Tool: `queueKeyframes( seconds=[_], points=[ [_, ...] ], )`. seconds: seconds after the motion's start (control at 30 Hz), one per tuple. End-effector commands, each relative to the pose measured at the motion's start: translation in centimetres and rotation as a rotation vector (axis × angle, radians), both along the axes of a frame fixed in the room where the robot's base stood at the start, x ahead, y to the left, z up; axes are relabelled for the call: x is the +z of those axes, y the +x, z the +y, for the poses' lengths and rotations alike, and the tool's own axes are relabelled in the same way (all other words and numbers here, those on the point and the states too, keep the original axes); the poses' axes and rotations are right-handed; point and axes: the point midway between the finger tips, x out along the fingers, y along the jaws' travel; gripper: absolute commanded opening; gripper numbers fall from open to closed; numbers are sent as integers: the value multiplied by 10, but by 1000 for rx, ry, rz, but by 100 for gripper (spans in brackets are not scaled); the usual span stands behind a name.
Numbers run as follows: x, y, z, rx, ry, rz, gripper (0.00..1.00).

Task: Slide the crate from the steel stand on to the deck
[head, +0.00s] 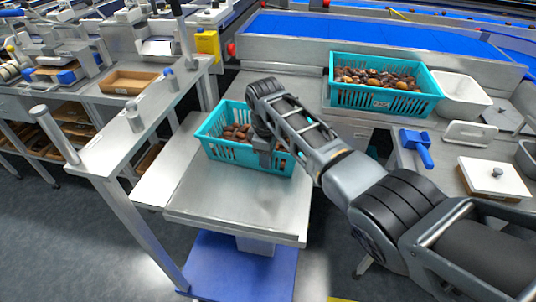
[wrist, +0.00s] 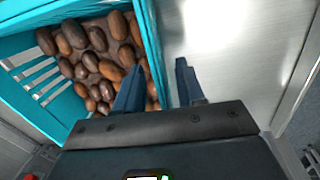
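A teal crate (head: 222,152) full of brown dates sits at the back of a flat steel top (head: 235,212), which stands on a column over a blue base (head: 240,268). A narrower steel surface (head: 163,182) adjoins this top on the left. I cannot tell for certain which surface is the stand and which the deck. My gripper (head: 264,158) points down at the crate's front wall. In the wrist view its fingers (wrist: 158,88) are apart, one over the dates and one outside over bare steel, with the crate's rim (wrist: 150,42) between them. A gap shows beside the outer finger.
A second teal crate of dates (head: 388,101) stands on the back bench, beside a white tub (head: 462,97). A steel frame with posts (head: 125,140) runs along the left. The front of the steel top is bare. A blue-handled tool (head: 416,146) lies at the right.

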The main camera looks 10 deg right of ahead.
Motion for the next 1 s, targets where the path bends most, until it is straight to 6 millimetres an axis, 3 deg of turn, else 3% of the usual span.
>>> queueKeyframes(
  seconds=[0.27,0.7,1.0],
  points=[
    [7,-1,1,0,0,1,39],
    [69,-7,4,0,0,-1,39],
    [77,-8,4,0,0,0,39]
  ],
)
